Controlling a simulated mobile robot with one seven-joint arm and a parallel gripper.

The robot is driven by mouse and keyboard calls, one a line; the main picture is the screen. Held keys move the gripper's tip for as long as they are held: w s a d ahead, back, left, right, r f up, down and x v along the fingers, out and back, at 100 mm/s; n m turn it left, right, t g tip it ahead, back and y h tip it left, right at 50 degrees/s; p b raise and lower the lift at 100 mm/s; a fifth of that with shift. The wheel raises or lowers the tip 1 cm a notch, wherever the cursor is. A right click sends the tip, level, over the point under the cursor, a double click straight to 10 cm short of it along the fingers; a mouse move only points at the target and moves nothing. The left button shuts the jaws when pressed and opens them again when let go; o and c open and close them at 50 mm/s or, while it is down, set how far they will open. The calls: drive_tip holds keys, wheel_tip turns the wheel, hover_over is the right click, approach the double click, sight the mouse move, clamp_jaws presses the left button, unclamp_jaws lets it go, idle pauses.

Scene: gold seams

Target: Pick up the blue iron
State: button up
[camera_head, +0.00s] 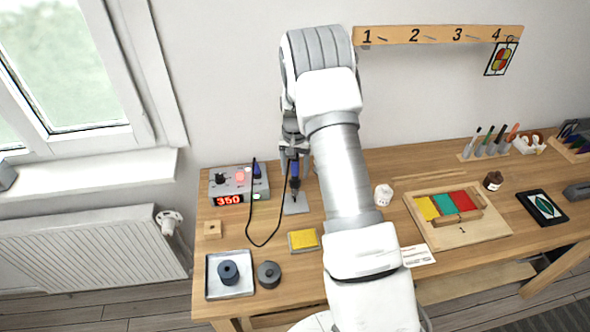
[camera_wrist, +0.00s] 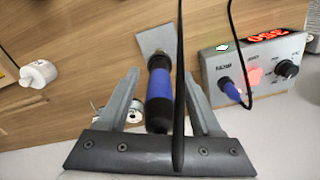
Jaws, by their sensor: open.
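The blue iron (camera_head: 295,172) has a blue and black handle and stands upright at a grey metal plate (camera_head: 296,207) on the wooden bench. In the wrist view the blue iron (camera_wrist: 159,98) lies between the two fingers of my gripper, with the grey plate (camera_wrist: 153,37) beyond its tip. My gripper (camera_head: 294,152) is open around the upper handle; it also shows in the wrist view (camera_wrist: 164,84). A gap shows on each side of the handle. A black cord (camera_wrist: 181,60) crosses close in front of the wrist camera. My arm hides part of the bench.
The control box (camera_head: 228,180) with a red 350 display stands left of the iron. The cord (camera_head: 250,225) loops over the bench. A yellow sponge (camera_head: 303,240), a tray (camera_head: 212,284) and a white jar (camera_head: 383,194) are nearby. The wall is close behind.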

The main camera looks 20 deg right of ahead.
clamp_jaws()
drive_tip(key=shift+r, duration=0.2)
idle(0.3)
